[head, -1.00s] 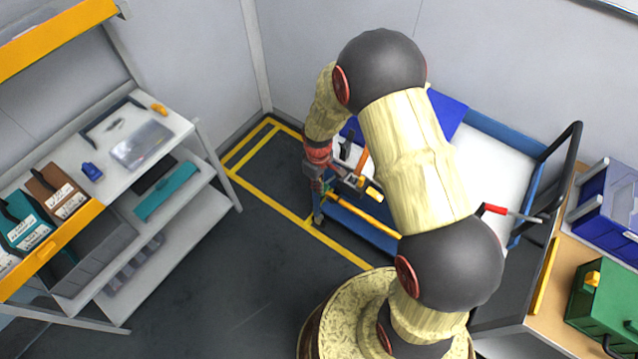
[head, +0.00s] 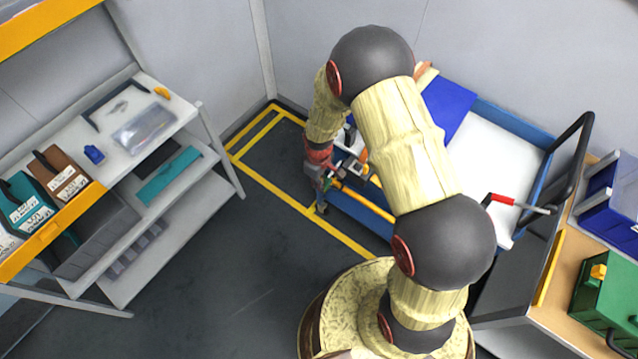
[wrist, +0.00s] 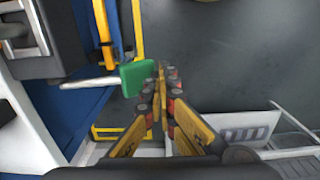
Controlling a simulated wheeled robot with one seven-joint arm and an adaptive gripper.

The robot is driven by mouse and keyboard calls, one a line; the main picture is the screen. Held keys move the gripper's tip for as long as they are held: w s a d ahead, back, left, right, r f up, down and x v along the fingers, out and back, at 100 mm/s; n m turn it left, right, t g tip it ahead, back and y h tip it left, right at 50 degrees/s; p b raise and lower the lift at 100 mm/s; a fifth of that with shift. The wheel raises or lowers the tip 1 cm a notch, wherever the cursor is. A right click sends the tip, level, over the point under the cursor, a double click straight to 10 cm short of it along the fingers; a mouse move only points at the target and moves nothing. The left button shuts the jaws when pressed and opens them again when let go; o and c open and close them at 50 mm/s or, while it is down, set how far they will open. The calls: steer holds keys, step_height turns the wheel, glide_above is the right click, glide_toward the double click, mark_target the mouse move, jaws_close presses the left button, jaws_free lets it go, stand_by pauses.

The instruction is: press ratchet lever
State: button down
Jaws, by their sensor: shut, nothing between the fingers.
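A lever with a green handle (wrist: 137,76) on a pale metal rod (wrist: 88,83) reaches out over the cart's edge in the wrist view. It appears to be the ratchet lever. My gripper (wrist: 161,72) is shut and empty, its yellow fingers meeting just right of the green handle. I cannot tell whether they touch it. In the head view my gripper (head: 336,179) is small at the cart's left end, and the fingertips and lever are hard to make out there. The lever's base lies toward the grey fixture (wrist: 38,58) at the wrist view's left.
The blue-rimmed cart (head: 497,119) carries a blue panel (head: 449,108) and a red-handled tool (head: 503,199). A grey shelf unit (head: 190,228) stands at left. A wooden bench (head: 548,307) with blue and green boxes is at right. Dark floor is clear between shelf and cart.

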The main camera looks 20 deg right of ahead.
steer(key=shift+r+p, duration=0.5)
steer(key=shift+r, duration=0.35)
steer(key=s+a+r+p, duration=0.1)
steer(key=a+r+p, duration=0.1)
steer(key=r, duration=0.4)
steer(key=s+a+r+p, duration=0.2)
steer(key=r, duration=0.4)
steer(key=shift+s+a+r, duration=0.25)
steer(key=shift+s+a, duration=0.05)
steer(key=shift+a, duration=0.1)
